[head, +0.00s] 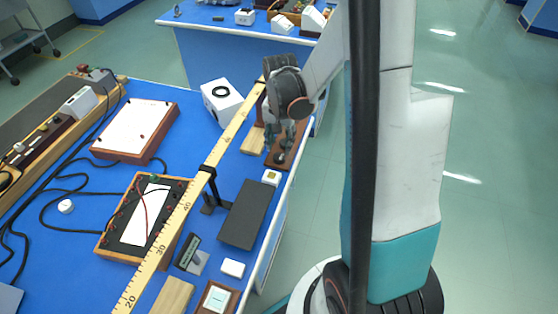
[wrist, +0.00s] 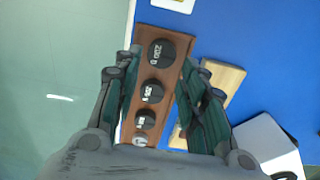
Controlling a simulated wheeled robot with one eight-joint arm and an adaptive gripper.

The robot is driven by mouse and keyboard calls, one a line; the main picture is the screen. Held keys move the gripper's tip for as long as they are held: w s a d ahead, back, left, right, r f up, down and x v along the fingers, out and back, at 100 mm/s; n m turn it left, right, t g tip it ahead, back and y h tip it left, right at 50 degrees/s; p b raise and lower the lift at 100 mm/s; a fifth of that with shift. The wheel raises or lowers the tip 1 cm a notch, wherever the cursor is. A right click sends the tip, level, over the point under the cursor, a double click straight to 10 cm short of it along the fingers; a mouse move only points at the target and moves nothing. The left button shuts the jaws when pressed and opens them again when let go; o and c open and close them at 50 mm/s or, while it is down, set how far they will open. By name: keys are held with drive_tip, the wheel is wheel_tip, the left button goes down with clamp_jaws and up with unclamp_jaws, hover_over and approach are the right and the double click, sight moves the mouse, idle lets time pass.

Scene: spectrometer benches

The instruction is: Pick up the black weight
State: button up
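In the wrist view, several round black weights sit in a row on a brown wooden block (wrist: 170,125). The largest black weight (wrist: 161,53) has white marking like "200 g" and lies between my fingertips. Smaller black weights (wrist: 153,91) and (wrist: 145,120) follow nearer my palm, and a grey one (wrist: 140,141) is partly hidden by my gripper. My gripper (wrist: 159,57) is open, with fingers on either side of the block; contact cannot be told. In the head view my gripper (head: 280,137) points down over the block (head: 278,165) at the bench's right edge.
A pale wooden block (wrist: 222,80) lies right of my fingers. Open floor lies beyond the edge.

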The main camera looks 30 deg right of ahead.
sight(279, 156)
wheel_tip(279, 156, down, 6)
drive_tip(key=b, duration=0.2)
drive_tip(key=shift+a+r+b, duration=0.15)
drive_tip(key=shift+b, duration=0.25)
drive_tip(key=c, duration=0.9)
